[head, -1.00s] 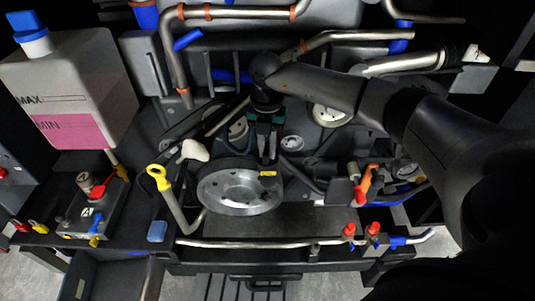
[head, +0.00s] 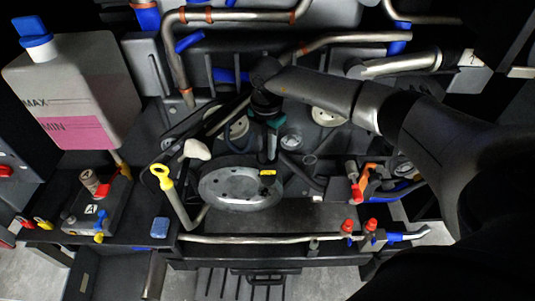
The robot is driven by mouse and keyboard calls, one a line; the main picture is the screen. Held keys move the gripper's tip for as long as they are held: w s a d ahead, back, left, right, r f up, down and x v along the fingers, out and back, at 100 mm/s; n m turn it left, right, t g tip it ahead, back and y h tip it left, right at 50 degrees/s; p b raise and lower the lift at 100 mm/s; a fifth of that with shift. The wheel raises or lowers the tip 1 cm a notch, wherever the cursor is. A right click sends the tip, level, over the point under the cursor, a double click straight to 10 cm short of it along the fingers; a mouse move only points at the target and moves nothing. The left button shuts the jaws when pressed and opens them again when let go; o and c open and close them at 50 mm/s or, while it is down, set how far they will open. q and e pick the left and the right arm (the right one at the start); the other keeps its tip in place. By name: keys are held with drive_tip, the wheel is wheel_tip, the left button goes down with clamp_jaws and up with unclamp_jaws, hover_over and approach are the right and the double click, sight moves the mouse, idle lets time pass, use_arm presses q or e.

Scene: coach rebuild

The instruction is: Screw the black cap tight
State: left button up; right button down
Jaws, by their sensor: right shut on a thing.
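My right gripper (head: 267,157) reaches down from my right arm into the middle of the engine bay, just behind a silver pulley disc (head: 240,190). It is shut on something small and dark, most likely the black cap. The fingers and the dark parts around them hide the cap's outline, so I cannot tell how it sits on its neck. My left gripper is not in view.
A white tank (head: 75,95) with pink fluid and a blue cap (head: 33,32) stands at left. A yellow-ringed dipstick (head: 162,172) rises left of the disc. Metal pipes (head: 235,15) cross behind; a rail with red valves (head: 347,226) runs in front.

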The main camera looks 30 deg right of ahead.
drive_tip(key=shift+w+r, duration=0.35)
drive_tip(key=c, duration=0.8)
unclamp_jaws()
drive_tip(key=shift+f, duration=0.15)
drive_tip(key=shift+o, duration=0.6)
drive_tip(key=shift+s, duration=0.15)
drive_tip(key=o, duration=0.3)
drive_tip(key=shift+f, duration=0.1)
drive_tip(key=shift+o, duration=0.2)
drive_tip(key=shift+r+p, duration=0.7)
drive_tip(key=shift+r, duration=0.15)
drive_tip(key=shift+s+a+r+p, duration=0.15)
drive_tip(key=shift+r+p, duration=0.1)
drive_tip(key=shift+r, duration=0.2)
drive_tip(key=shift+s+a+r+p, duration=0.1)
drive_tip(key=shift+s+r+p, duration=0.1)
drive_tip(key=shift+r, duration=0.45)
wheel_tip(320, 180, up, 7)
drive_tip(key=shift+f, duration=0.2)
